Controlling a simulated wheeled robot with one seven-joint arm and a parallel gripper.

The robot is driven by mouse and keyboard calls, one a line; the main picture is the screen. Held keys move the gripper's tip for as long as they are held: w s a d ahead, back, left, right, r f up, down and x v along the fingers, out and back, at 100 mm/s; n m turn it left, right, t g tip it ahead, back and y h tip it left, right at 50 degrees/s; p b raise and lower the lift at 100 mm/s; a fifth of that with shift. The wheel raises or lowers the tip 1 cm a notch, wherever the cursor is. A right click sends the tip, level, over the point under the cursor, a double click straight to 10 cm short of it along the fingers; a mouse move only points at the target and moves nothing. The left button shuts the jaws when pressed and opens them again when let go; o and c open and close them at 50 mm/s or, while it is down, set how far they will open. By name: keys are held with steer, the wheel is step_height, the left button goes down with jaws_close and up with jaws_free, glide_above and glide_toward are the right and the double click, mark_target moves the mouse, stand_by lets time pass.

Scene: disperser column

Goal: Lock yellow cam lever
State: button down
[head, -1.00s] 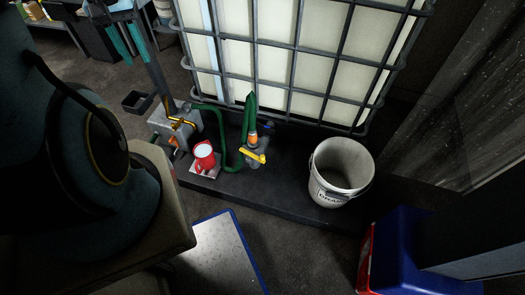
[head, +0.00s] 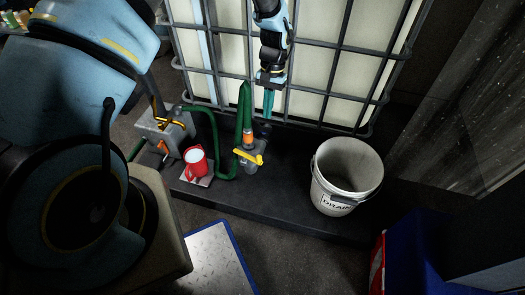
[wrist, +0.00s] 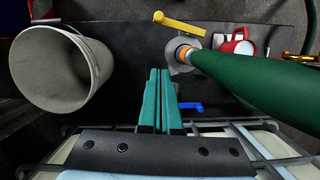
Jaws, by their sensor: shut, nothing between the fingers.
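The yellow cam lever (head: 247,157) sits on a grey coupling (head: 249,169) at the lower end of a green hose with an orange band. In the wrist view the yellow lever (wrist: 180,23) sticks out sideways from the coupling, ahead and slightly right of my fingertips. My gripper (head: 268,115) hangs in front of the caged tank, above and right of the lever in the head view. In the wrist view its teal fingers (wrist: 159,75) are pressed together, empty, and apart from the lever. The green hose hides part of the coupling.
A white drain bucket (head: 346,178) stands to the right on the dark platform. A red jug (head: 196,162) and a grey pump box (head: 162,137) are to the left. A blue handle (wrist: 190,106) lies close to my fingers. The caged tank (head: 335,60) rises behind.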

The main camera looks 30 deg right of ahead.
steer(key=shift+s+d+f, duration=0.3)
steer(key=shift+d+f, duration=0.05)
steer(key=shift+f, duration=0.2)
steer(key=shift+f, duration=0.1)
steer(key=s+a+f+p, duration=0.1)
steer(key=s+a+f, duration=0.3)
steer(key=f, duration=0.5)
steer(key=shift+a+f, duration=0.25)
steer(key=shift+a, duration=0.2)
steer(key=shift+s, duration=0.1)
